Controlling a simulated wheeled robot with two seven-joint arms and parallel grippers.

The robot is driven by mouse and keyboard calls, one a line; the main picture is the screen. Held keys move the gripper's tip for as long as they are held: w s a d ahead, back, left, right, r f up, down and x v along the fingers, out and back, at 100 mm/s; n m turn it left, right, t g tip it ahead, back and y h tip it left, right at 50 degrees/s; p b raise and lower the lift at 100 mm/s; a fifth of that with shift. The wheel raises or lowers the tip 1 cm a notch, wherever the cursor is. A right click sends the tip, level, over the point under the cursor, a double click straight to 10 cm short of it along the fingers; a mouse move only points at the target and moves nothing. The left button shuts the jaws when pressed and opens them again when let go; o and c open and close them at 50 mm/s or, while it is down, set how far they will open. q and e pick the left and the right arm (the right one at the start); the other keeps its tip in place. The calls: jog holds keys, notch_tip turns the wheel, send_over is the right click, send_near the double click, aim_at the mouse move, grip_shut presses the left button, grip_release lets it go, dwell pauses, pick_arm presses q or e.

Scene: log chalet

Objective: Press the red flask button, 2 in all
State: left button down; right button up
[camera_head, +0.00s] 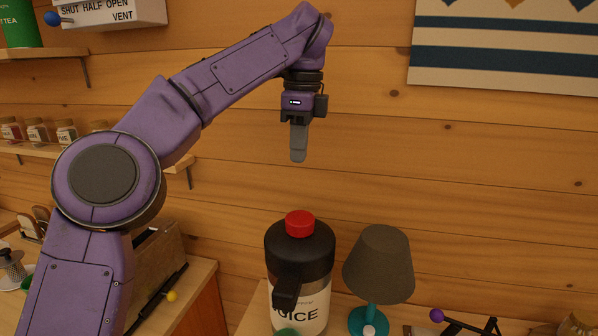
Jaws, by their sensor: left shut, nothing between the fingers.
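The red flask button (300,223) sits on top of the black lid of a flask (298,312), which stands upright with a label reading "JUICE". The button stands raised above the lid. My left gripper (299,158) points straight down above the button, with clear space between its fingertips and the button. Its fingers are shut and hold nothing. My right gripper is not in the view.
A lamp with a grey shade (378,264) and teal base stands close to the right of the flask. A purple-knobbed black item (470,325) is farther right. Spice jars (38,132) sit on a left wall shelf.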

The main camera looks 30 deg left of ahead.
pick_arm(q)
jog(key=shift+r+h, duration=0.3)
jog(key=shift+r, duration=0.55)
jog(key=shift+f, duration=0.1)
jog(key=b, duration=0.4)
send_over(299, 217)
notch_tip(299, 217, down, 6)
jog(key=shift+m, duration=0.3)
notch_tip(299, 217, down, 7)
jog(key=shift+s+d+r+b, duration=0.1)
jog(key=shift+b, duration=0.9)
jog(key=shift+f, duration=0.5)
